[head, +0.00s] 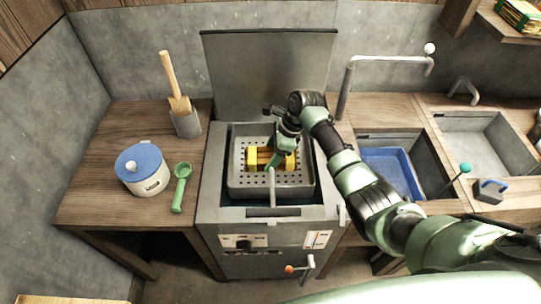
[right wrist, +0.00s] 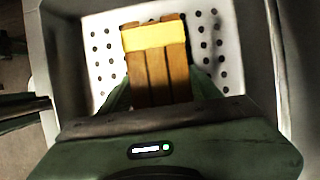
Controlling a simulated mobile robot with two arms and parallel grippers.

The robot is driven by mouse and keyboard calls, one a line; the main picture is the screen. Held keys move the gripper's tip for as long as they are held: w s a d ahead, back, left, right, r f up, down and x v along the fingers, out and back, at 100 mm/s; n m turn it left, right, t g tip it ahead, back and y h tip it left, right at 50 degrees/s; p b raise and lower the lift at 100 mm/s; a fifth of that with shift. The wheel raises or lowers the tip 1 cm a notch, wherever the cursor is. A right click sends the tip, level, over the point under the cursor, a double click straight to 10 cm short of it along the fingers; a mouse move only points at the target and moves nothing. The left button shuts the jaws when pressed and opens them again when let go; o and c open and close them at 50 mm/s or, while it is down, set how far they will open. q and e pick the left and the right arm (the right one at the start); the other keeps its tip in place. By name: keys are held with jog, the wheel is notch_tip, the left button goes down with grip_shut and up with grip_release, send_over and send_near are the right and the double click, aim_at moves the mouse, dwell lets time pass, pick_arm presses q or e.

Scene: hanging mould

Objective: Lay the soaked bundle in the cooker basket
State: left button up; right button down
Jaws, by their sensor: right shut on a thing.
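The soaked bundle (head: 254,158), brown sticks with a yellow band around them, is in the perforated cooker basket (head: 236,181). My right gripper (head: 280,157) reaches down into the basket and is shut on the bundle. In the right wrist view the bundle (right wrist: 154,68) lies between my fingers, with the holed basket floor (right wrist: 104,45) behind it. I cannot tell whether the bundle touches the floor. The basket sits in the opening of the grey cooker (head: 240,268), whose lid (head: 262,75) stands open behind. My left gripper is not in view.
A white pot with a blue lid (head: 141,164) and a green scoop (head: 181,187) are on the left counter, with a wooden paddle in a grey holder (head: 186,123) behind.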

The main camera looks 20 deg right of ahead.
jog(key=shift+f, duration=0.15)
jog(key=shift+c, duration=1.6)
grip_release()
jog(key=shift+f, duration=0.1)
jog(key=v, duration=1.2)
jog(key=shift+s, duration=0.1)
